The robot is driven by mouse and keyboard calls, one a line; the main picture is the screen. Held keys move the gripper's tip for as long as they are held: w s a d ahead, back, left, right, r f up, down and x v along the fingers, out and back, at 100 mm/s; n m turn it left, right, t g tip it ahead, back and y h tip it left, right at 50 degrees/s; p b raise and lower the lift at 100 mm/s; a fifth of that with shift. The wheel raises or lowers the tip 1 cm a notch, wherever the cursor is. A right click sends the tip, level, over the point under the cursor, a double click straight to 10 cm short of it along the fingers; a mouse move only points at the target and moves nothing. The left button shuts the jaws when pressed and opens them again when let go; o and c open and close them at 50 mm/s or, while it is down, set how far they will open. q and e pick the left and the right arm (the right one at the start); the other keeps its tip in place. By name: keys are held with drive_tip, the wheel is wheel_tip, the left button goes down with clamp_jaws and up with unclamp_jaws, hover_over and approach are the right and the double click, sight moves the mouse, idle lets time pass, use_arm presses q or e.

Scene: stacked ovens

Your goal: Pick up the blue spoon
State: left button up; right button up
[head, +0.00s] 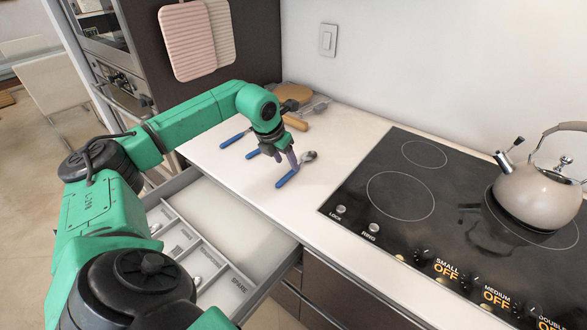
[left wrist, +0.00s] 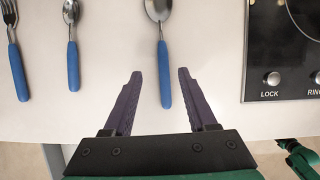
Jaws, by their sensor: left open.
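The blue spoon, with a blue handle and a silver bowl, lies on the white counter; its handle (head: 288,178) shows in the head view beneath my left gripper (head: 286,164). In the left wrist view the blue spoon (left wrist: 164,75) lies with its handle end between the two open purple fingers of my left gripper (left wrist: 156,85), touching neither as far as I can see. The bowl points away from the gripper. My right gripper is not in view.
Other blue-handled cutlery lies left of the spoon, including a fork (left wrist: 17,72). An open drawer (head: 262,262) with labelled compartments is below the counter. A black cooktop (head: 400,195) and a kettle (head: 540,190) are at right.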

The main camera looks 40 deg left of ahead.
sight(291, 171)
use_arm(q)
drive_tip(key=f, duration=0.1)
drive_tip(key=w+f+p, duration=0.1)
drive_tip(key=w+f, duration=0.1)
drive_tip(key=shift+d+f, duration=0.1)
drive_tip(key=shift+d, duration=0.2)
drive_tip(key=shift+w+a+f, duration=0.1)
drive_tip(key=shift+f, duration=0.15)
clamp_jaws()
